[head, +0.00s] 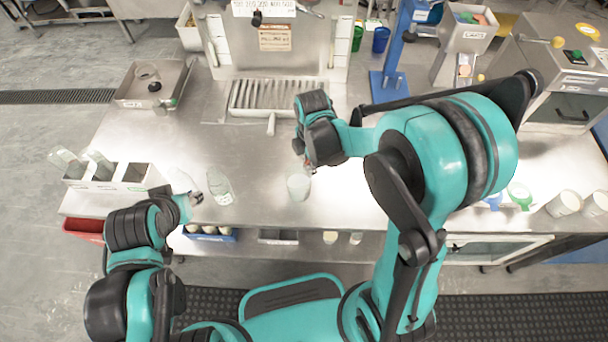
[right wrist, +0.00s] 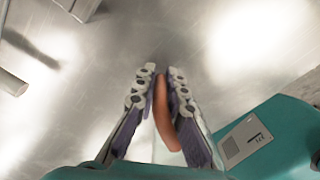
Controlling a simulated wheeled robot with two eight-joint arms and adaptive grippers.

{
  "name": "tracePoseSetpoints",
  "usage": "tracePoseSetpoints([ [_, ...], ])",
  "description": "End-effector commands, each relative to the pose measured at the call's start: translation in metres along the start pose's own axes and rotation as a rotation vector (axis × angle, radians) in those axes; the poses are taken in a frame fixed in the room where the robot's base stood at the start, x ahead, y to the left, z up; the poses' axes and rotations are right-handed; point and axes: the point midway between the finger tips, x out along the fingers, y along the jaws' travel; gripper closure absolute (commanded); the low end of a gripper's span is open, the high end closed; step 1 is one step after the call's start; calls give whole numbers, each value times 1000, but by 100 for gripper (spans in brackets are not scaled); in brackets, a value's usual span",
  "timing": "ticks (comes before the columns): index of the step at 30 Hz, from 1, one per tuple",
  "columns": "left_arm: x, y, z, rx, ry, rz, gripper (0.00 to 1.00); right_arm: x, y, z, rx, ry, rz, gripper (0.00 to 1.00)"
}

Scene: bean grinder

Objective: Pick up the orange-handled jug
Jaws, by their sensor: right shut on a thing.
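The orange handle (right wrist: 165,115) of the jug stands between the two fingers of my right gripper (right wrist: 161,74) in the right wrist view; the gripper is shut on it. In the head view a pale, see-through jug (head: 299,187) is just below my right gripper (head: 308,168), over the front part of the steel counter. Its handle is hidden there, and I cannot tell whether its base touches the counter. My left gripper (head: 193,198) is at the counter's front left, close to a clear bottle (head: 181,181); its fingers are too small to read.
A second clear bottle (head: 219,187) stands left of the jug. A white divided box (head: 112,180) with bottles is at the far left. A metal tray (head: 128,99) and a drain grate (head: 275,96) lie farther back. The middle of the steel counter (head: 225,150) is clear.

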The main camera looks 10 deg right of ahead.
Motion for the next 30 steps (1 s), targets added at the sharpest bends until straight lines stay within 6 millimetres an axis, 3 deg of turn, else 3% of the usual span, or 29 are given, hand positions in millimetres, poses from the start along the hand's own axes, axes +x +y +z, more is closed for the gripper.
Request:
tracePoseSetpoints([
  [11,-5,0,-4,0,0,0,60,-12,0,0,0,0,0,100],
  [20,-18,0,-13,0,0,0,60,-43,0,0,0,0,0,100],
  [30,-29,0,-21,0,0,0,60,-67,-25,33,3,0,0,100],
])
